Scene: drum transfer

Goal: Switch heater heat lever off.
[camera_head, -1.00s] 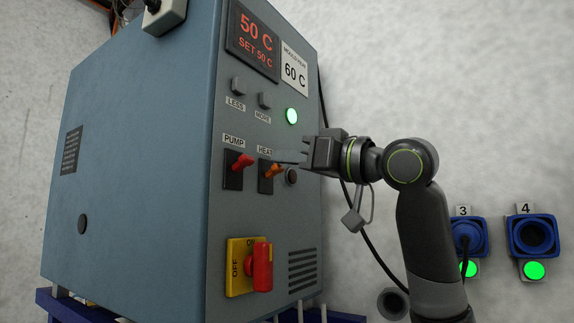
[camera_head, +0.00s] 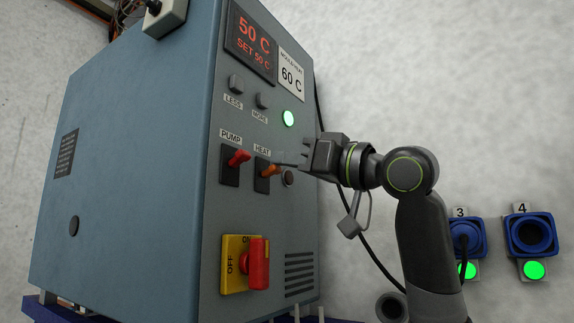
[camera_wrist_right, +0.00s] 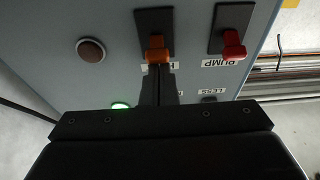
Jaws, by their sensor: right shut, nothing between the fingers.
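The heater is a blue-grey cabinet (camera_head: 130,130) with a control panel on its right face. The orange heat lever (camera_head: 268,170) sits on a dark plate under the HEAT label; it also shows in the right wrist view (camera_wrist_right: 157,52). My right gripper (camera_head: 280,162) is shut and empty. Its fingertips are at the heat lever, just above it in the head view. In the right wrist view the shut fingers (camera_wrist_right: 158,75) overlap the lower end of the lever; I cannot tell whether they touch it. My left gripper is not in view.
The red pump lever (camera_head: 238,158) is close beside the heat lever. A dark round button (camera_head: 288,178) lies on the other side. A red rotary switch (camera_head: 258,264) is below. The display (camera_head: 252,45) reads 50 C, SET 50 C. A green lamp (camera_head: 289,118) is lit.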

